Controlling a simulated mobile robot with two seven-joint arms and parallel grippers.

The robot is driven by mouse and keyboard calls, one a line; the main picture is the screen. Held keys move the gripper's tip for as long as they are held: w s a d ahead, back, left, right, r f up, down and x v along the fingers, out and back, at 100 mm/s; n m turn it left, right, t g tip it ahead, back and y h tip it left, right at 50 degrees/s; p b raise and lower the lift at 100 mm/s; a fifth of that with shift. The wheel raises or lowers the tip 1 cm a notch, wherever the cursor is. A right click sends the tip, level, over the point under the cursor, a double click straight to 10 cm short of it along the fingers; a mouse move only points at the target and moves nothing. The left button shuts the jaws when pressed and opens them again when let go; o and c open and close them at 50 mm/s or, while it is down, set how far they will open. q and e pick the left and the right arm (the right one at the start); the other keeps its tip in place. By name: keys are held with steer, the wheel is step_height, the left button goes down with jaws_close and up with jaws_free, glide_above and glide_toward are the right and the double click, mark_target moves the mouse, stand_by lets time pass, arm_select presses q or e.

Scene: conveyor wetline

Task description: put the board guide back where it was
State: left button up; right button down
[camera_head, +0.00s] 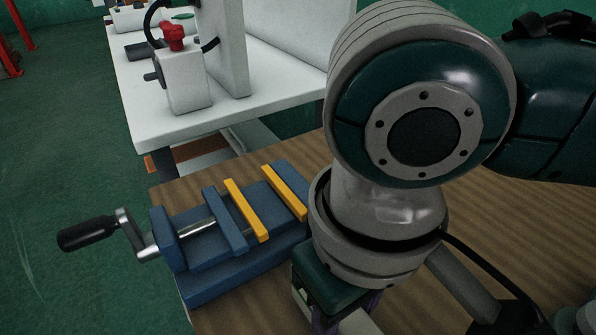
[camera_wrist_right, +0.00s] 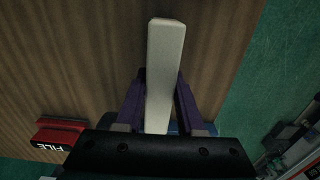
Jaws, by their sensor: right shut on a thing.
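A long pale bar, which looks like the board guide (camera_wrist_right: 164,60), is held between the purple fingers of my right gripper (camera_wrist_right: 161,75). In the right wrist view it points away from the gripper, over the wood-topped table. In the head view my right arm hides most of the gripper, and a pale piece of the bar (camera_head: 359,324) shows at the bottom edge. I cannot tell whether the bar touches the table. My left gripper is not in view.
A blue vise (camera_head: 235,262) with yellow jaw strips and a crank sits on the wooden table (camera_head: 490,235), left of my arm. A white bench (camera_head: 150,130) with a red-knobbed box (camera_head: 184,80) stands behind. A red block labelled FILE (camera_wrist_right: 58,134) is at the wrist view's lower left.

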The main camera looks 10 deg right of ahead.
steer(key=shift+f, duration=0.15)
steer(key=c, duration=0.5)
jaws_free()
step_height(320, 180, up, 12)
steer(key=p, duration=0.3)
steer(key=shift+r, duration=0.2)
